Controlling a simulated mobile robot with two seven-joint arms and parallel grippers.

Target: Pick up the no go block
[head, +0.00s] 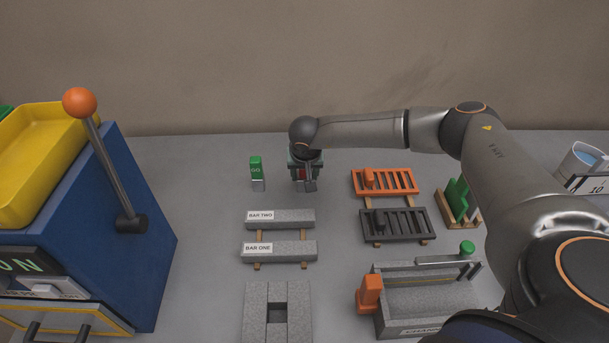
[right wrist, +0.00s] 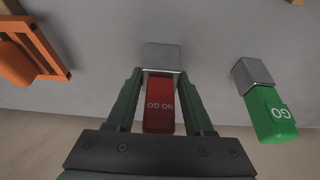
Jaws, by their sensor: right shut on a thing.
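The no go block is red with a grey metal end and the words NO GO. It sits between the fingers of my right gripper (right wrist: 160,95) in the right wrist view, with its red part (right wrist: 159,118) nearest the palm. In the head view a bit of its red (head: 301,174) shows below my right wrist. My right gripper (head: 304,180) is shut on it at the back of the table. I cannot tell whether the block touches the table. My left gripper is not in view.
A green GO block (head: 256,172) stands just left, also in the right wrist view (right wrist: 268,113). An orange rack (head: 400,183) and dark rack (head: 408,225) lie to the right. Grey bars (head: 290,216) lie in front. A blue machine (head: 140,240) with a lever fills the left.

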